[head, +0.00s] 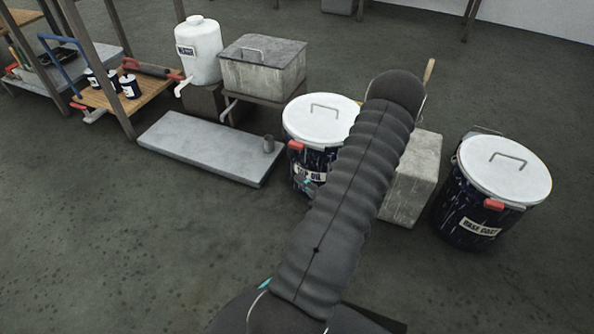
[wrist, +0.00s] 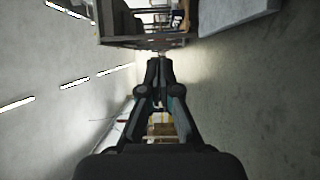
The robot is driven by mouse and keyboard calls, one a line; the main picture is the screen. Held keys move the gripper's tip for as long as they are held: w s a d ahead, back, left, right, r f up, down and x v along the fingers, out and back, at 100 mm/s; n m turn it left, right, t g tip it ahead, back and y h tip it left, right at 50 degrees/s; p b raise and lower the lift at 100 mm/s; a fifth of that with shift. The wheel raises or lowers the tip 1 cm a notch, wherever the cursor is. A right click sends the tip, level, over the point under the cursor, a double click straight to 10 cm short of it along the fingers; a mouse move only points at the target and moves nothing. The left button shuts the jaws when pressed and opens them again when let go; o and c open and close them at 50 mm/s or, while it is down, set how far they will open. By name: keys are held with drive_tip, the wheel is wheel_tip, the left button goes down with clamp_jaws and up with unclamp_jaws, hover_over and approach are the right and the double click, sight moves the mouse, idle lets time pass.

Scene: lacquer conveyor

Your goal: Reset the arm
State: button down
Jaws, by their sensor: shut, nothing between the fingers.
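My gripper (wrist: 158,78) shows in the wrist view, its two dark fingers running up the middle and meeting at the tips. It is shut and empty. The wrist view is turned on its side, with the floor on the right and a pale wall with lights on the left. In the head view my arm, in a dark ribbed sleeve, reaches up across the middle, and it hides my gripper there.
A blue drum with a white lid (head: 318,122) stands partly behind my arm, beside a grey block (head: 412,180). Another drum (head: 490,190) is at right. A grey slab (head: 205,145), white jug (head: 198,50) and lidded box (head: 262,70) are left. The front-left floor is clear.

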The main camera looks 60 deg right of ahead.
drive_tip(key=shift+s+a, duration=0.2)
drive_tip(key=shift+s, duration=0.15)
